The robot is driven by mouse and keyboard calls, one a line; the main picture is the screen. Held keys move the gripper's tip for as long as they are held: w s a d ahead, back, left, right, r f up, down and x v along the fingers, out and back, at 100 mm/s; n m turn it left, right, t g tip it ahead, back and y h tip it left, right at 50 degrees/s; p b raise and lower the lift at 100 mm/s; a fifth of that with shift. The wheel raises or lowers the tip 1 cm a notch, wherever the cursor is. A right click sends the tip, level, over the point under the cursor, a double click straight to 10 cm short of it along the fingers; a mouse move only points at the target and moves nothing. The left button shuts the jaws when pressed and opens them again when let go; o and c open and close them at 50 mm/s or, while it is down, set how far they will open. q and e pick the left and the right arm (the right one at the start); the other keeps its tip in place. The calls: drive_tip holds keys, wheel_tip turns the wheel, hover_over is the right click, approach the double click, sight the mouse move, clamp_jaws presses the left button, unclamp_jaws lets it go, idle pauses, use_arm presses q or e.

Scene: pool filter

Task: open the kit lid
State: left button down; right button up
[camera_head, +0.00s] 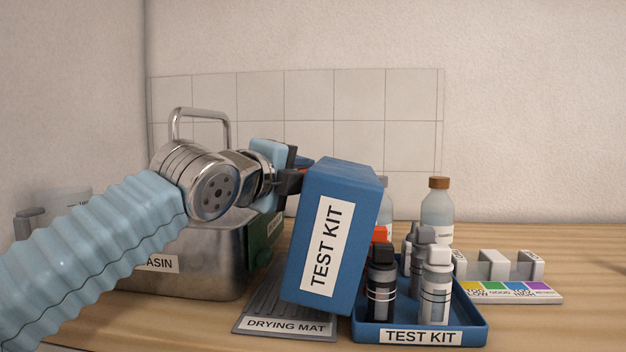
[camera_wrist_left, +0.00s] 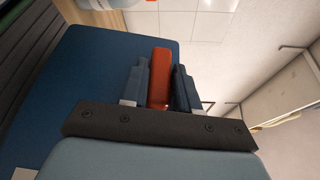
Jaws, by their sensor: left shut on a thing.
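The blue kit lid (camera_head: 350,215), labelled TEST KIT, is off the kit base and tilted up on its side at the base's left, over the drying mat. I cannot tell if its lower edge touches anything. The open blue kit base (camera_head: 478,325) holds several dark, grey and white bottles, one with an orange cap. My left gripper (camera_head: 297,172) is shut on the lid's red handle (camera_wrist_left: 160,75), its two dark fingers on either side in the left wrist view (camera_wrist_left: 160,92). The lid also fills the left of that view (camera_wrist_left: 75,90). My right gripper is not in view.
A metal basin (camera_head: 205,265) stands behind my left arm. The drying mat (camera_head: 285,325) lies partly hidden by the lid. A clear bottle (camera_head: 437,210) stands behind the kit. A colour chart (camera_head: 510,292) and white holder (camera_head: 495,262) are at right. The far right counter is clear.

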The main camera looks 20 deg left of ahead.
use_arm(q)
drive_tip(key=shift+s+a+f+n+t+b, duration=0.2)
drive_tip(key=shift+a+f+n+b, duration=0.2)
drive_tip(key=shift+a+f+b, duration=0.15)
drive_tip(key=shift+s+a+f+n+t+b, duration=0.2)
drive_tip(key=shift+a+f+n+b, duration=0.2)
drive_tip(key=shift+a, duration=0.25)
drive_tip(key=c, duration=0.9)
unclamp_jaws()
drive_tip(key=shift+r, duration=0.1)
drive_tip(key=s, duration=0.9)
drive_tip(key=s+a, duration=0.1)
drive_tip(key=s, duration=0.3)
drive_tip(key=shift+s+r+b, duration=0.1)
drive_tip(key=shift+s+b, duration=0.3)
